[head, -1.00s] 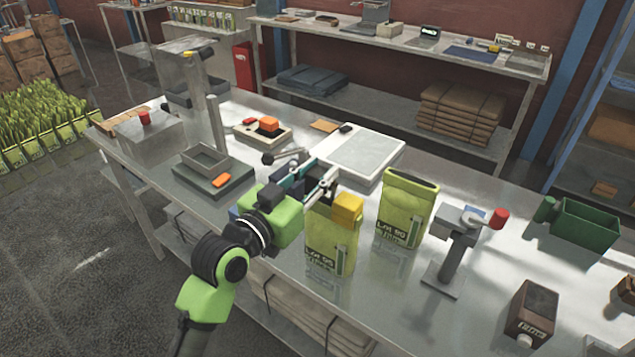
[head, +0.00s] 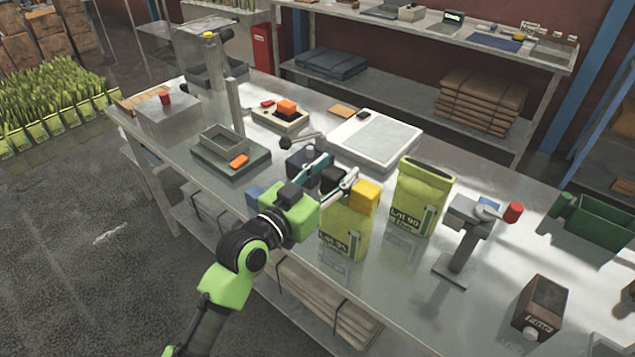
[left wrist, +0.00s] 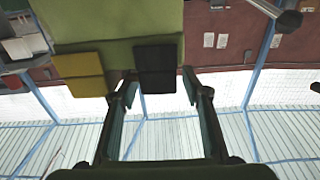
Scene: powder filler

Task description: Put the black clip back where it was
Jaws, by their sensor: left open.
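The black clip (head: 333,179) sits at the top edge of the left green bag (head: 342,238), beside the yellow clip (head: 365,196). In the left wrist view, the bag (left wrist: 110,22) appears upside down, with the black clip (left wrist: 155,66) and the yellow clip (left wrist: 80,73) on its edge. My left gripper (head: 338,172) is open at the black clip. In the left wrist view its fingers (left wrist: 160,92) stand apart, one to each side of the clip, with gaps showing. The bag's upper left part is hidden behind the gripper. My right gripper is not in view.
An open green bag (head: 422,197) stands right of the clipped bag. Behind are a white scale (head: 375,140) and a dark block (head: 303,162). A metal stand with a red knob (head: 470,225) and a brown box (head: 540,308) are on the right. The front table edge is near my arm.

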